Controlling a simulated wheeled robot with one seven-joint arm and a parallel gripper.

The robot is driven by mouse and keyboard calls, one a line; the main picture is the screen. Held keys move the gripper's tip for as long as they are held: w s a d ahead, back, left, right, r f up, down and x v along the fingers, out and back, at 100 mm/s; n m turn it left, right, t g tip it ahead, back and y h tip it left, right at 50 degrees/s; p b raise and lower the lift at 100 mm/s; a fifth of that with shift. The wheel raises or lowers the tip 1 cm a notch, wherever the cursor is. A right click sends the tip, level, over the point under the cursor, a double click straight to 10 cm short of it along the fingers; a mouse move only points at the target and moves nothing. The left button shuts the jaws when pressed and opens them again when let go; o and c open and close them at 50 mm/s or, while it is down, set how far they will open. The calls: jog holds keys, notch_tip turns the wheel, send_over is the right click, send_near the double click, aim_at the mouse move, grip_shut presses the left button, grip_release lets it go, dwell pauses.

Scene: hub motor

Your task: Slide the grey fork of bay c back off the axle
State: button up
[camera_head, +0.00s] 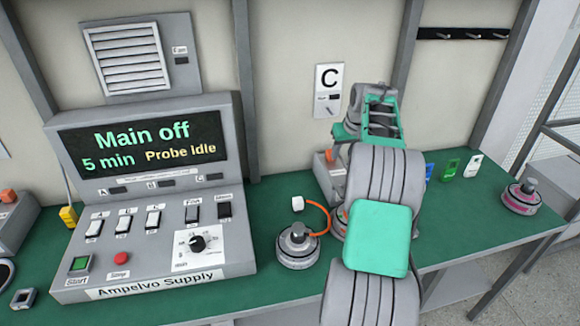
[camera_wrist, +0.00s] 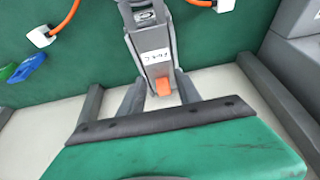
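The grey fork of bay c (camera_wrist: 150,38), with a white label, runs down the middle of the wrist view and has an orange tab (camera_wrist: 162,87) at its near end. My gripper (camera_wrist: 160,88) has its two dark fingers spread, one on each side of the fork's near end. Whether either finger touches it I cannot tell. The axle is not clearly visible.
The supply console (camera_head: 150,195) stands left, reading "Main off" and "Probe idle". A hub motor (camera_head: 297,245) sits left of my arm near an orange cable (camera_head: 319,212). A pink-banded motor (camera_head: 521,197) and small coloured tags (camera_head: 452,169) are at the right.

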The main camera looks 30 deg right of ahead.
jog(key=s+a+r, duration=0.1)
jog(key=a+r, duration=0.1)
jog(key=a, duration=0.9)
jog(key=s+a+r+n, duration=0.1)
jog(key=s+a+r, duration=0.1)
jog(key=a, duration=0.9)
jog(key=shift+s+r+y, duration=0.25)
jog(key=shift+r+y, duration=0.15)
jog(key=shift+r, duration=0.25)
